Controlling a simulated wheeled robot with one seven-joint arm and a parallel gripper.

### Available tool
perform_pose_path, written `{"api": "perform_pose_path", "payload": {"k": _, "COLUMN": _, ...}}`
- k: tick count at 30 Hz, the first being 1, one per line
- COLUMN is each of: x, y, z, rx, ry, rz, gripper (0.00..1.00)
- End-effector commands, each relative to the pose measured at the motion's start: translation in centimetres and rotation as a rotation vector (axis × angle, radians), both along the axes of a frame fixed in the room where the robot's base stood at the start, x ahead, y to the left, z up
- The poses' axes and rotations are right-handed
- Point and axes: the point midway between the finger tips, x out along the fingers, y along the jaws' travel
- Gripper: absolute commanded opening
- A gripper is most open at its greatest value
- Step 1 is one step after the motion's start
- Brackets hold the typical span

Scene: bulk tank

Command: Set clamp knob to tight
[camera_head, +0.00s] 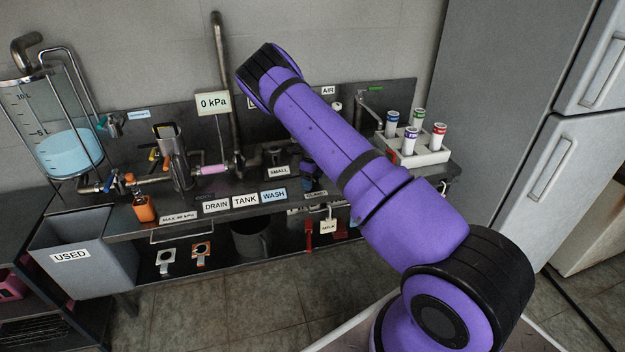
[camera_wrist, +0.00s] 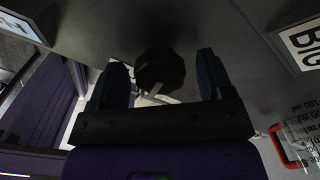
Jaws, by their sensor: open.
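The dark, faceted clamp knob (camera_wrist: 160,70) shows in the wrist view, ahead of my gripper. A pale pointer-like mark shows at its lower edge. My gripper (camera_wrist: 161,64) is open, with one blue finger on each side of the knob. A gap shows between the knob and each finger, so it is not gripped. I cannot read the knob's setting. In the head view my purple arm covers much of the bench's right half, and I cannot make out the knob there.
The wrist view shows part of a "BIG" label (camera_wrist: 303,42) and a red handle (camera_wrist: 283,148) at right. In the head view, a glass tank (camera_head: 62,150) stands left, a grey "USED" bin (camera_head: 85,258) below it, and a white rack (camera_head: 415,153) with capped vials right.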

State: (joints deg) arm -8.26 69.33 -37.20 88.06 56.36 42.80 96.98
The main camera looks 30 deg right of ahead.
Motion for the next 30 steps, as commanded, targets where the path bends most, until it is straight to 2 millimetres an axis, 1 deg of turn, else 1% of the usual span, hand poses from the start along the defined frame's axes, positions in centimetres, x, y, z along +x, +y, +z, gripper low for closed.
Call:
{"api": "perform_pose_path", "payload": {"k": 3, "x": 0.00, "y": 0.00, "z": 0.01, "rx": 0.000, "ry": 0.000, "rz": 0.000, "gripper": 0.74}}
{"api": "perform_pose_path", "payload": {"k": 4, "x": 0.00, "y": 0.00, "z": 0.01, "rx": 0.000, "ry": 0.000, "rz": 0.000, "gripper": 0.69}}
{"api": "perform_pose_path", "payload": {"k": 5, "x": 0.00, "y": 0.00, "z": 0.01, "rx": 0.000, "ry": 0.000, "rz": 0.000, "gripper": 0.62}}
{"api": "perform_pose_path", "payload": {"k": 6, "x": 0.00, "y": 0.01, "z": 0.02, "rx": 0.000, "ry": 0.000, "rz": 0.000, "gripper": 0.53}}
{"api": "perform_pose_path", "payload": {"k": 8, "x": 0.00, "y": 0.01, "z": 0.02, "rx": 0.000, "ry": 0.000, "rz": 0.000, "gripper": 0.39}}
{"api": "perform_pose_path", "payload": {"k": 9, "x": 0.00, "y": 0.00, "z": 0.02, "rx": 0.000, "ry": 0.000, "rz": 0.000, "gripper": 0.30}}
{"api": "perform_pose_path", "payload": {"k": 10, "x": 0.00, "y": 0.00, "z": 0.02, "rx": 0.000, "ry": 0.000, "rz": 0.000, "gripper": 0.24}}
{"api": "perform_pose_path", "payload": {"k": 20, "x": -0.02, "y": 0.01, "z": 0.03, "rx": 0.001, "ry": 0.000, "rz": 0.035, "gripper": 0.24}}
{"api": "perform_pose_path", "payload": {"k": 26, "x": -0.05, "y": -0.06, "z": 0.00, "rx": 0.002, "ry": 0.001, "rz": 0.137, "gripper": 0.24}}
{"api": "perform_pose_path", "payload": {"k": 30, "x": -0.05, "y": -0.11, "z": 0.04, "rx": 0.001, "ry": 0.001, "rz": 0.250, "gripper": 0.24}}
